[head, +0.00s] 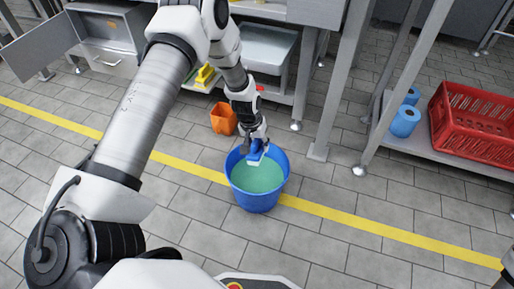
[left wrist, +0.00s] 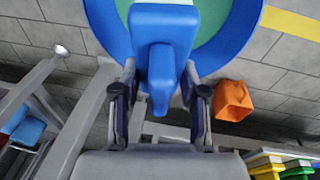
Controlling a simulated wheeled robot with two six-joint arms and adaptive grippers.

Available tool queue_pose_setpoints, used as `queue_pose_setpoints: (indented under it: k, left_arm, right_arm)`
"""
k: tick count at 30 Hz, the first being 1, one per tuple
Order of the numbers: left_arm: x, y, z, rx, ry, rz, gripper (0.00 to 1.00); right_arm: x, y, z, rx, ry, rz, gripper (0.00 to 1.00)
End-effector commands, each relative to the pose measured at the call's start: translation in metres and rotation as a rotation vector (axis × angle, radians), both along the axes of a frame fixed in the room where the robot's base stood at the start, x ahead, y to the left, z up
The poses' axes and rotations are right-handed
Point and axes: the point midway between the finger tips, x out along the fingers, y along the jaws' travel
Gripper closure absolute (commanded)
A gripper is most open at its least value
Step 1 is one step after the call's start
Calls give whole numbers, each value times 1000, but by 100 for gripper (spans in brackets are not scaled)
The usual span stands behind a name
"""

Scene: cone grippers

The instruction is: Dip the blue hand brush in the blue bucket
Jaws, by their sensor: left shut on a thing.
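The blue bucket (head: 258,201) stands on the tiled floor by the yellow line and holds green liquid (head: 258,177). My left gripper (head: 257,142) is above the bucket's far rim, shut on the blue hand brush (head: 255,156). I cannot tell whether the bristles touch the liquid. My right gripper is not in view.
An orange container (head: 223,118) stands on the floor just behind the bucket. A metal table with legs (head: 335,90) is behind to the right. A red crate (head: 474,130) and blue rolls (head: 405,121) are on a low shelf at right. Floor in front is clear.

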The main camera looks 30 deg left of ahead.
Motion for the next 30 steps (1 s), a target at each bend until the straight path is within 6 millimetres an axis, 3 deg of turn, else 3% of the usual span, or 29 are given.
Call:
queue_pose_setpoints:
  k: [7,17,26,30]
  left_arm:
    - [0,0,5,0,0,0,85]
    - [0,0,42,0,0,0,85]
    - [0,-1,41,0,0,-2,85]
    - [6,-19,64,-5,-3,-40,85]
  right_arm:
    - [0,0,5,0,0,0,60]
    - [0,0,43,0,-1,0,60]
    - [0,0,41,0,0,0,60]
    - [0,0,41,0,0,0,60]
